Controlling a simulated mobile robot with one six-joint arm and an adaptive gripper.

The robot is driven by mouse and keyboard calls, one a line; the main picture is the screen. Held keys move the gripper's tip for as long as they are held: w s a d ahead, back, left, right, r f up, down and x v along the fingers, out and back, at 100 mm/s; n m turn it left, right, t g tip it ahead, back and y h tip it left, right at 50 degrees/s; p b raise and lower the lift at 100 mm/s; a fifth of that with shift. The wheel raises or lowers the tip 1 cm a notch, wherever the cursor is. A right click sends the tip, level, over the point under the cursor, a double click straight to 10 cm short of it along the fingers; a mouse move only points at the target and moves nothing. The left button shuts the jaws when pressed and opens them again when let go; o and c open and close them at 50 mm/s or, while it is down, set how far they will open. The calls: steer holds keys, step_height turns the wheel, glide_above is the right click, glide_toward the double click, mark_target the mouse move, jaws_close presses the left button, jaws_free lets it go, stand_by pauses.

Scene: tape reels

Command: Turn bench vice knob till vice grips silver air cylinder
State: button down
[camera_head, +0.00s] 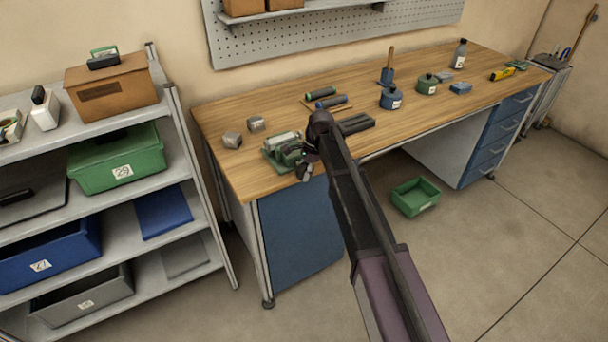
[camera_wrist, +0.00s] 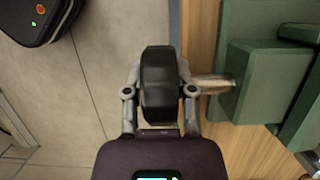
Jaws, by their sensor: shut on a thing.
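The green bench vice (camera_head: 284,158) stands at the front left edge of the wooden workbench. It also shows as green blocks at the right of the wrist view (camera_wrist: 262,82). A pale silver cylinder (camera_head: 281,138) lies at the top of the vice in the head view; whether both jaws touch it I cannot tell. The black vice knob (camera_wrist: 158,90) sits at the end of a silver shaft (camera_wrist: 212,82), off the bench edge. My gripper (camera_wrist: 158,76) is shut on the knob, one finger on each side. In the head view my arm partly covers the gripper (camera_head: 306,172).
Jars stand farther right. A shelf rack (camera_head: 185,170) stands close on the left. A green bin (camera_head: 414,197) is on the floor.

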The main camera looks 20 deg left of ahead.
steer(key=shift+s+g+y+b, duration=0.1)
steer(key=shift+g+y+b, duration=0.65)
steer(key=shift+g, duration=0.25)
steer(key=shift+c, duration=2.2)
jaws_free()
steer(key=shift+r+t+p, duration=0.1)
steer(key=shift+t+p, duration=0.2)
steer(key=shift+p, duration=0.1)
